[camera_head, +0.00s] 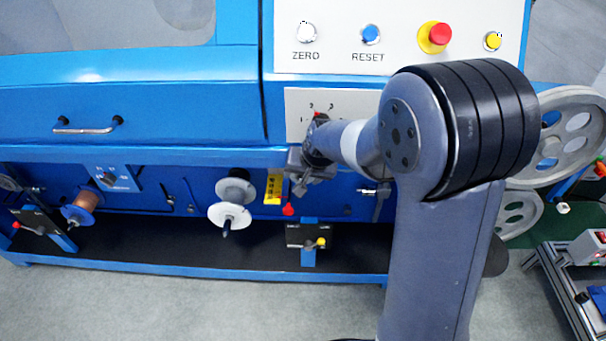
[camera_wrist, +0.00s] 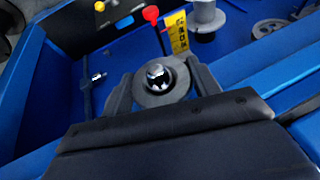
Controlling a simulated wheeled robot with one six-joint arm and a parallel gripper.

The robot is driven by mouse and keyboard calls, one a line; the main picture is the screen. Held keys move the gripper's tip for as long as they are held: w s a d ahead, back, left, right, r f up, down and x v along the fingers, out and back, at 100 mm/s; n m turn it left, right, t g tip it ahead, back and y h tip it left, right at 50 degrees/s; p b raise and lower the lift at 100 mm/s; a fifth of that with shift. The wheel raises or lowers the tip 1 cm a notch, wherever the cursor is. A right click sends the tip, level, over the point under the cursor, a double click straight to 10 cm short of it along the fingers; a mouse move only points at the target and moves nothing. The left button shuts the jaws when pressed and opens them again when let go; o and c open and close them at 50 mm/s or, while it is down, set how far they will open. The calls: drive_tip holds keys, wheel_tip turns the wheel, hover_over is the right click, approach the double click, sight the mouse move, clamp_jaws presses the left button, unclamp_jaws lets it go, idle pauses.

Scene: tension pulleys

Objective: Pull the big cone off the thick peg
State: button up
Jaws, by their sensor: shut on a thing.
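In the wrist view the big cone (camera_wrist: 154,97) shows as a grey round piece between the two fingers of my gripper (camera_wrist: 161,84). The fingers are shut on its sides. The shiny rounded end of the thick peg (camera_wrist: 158,74) shows in the middle of the cone, so the cone is around the peg. How deep the cone sits is hidden. In the head view my gripper (camera_head: 308,170) is at the blue machine front, under the control panel, and the cone cannot be made out clearly there.
A spool with pale discs (camera_head: 230,215) is left of my gripper, with a yellow label (camera_head: 273,187) between. A red knob (camera_head: 288,209) and a dark block with a yellow knob (camera_head: 307,236) are below. A metal lever (camera_head: 378,193) is to the right.

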drive_tip(key=shift+s, duration=0.1)
drive_tip(key=shift+s, duration=0.3)
drive_tip(key=shift+s, duration=1.45)
idle(0.8)
drive_tip(key=shift+s+a, duration=0.1)
drive_tip(key=shift+s, duration=1.5)
drive_tip(key=shift+s+a, duration=0.1)
drive_tip(key=shift+s, duration=1.9)
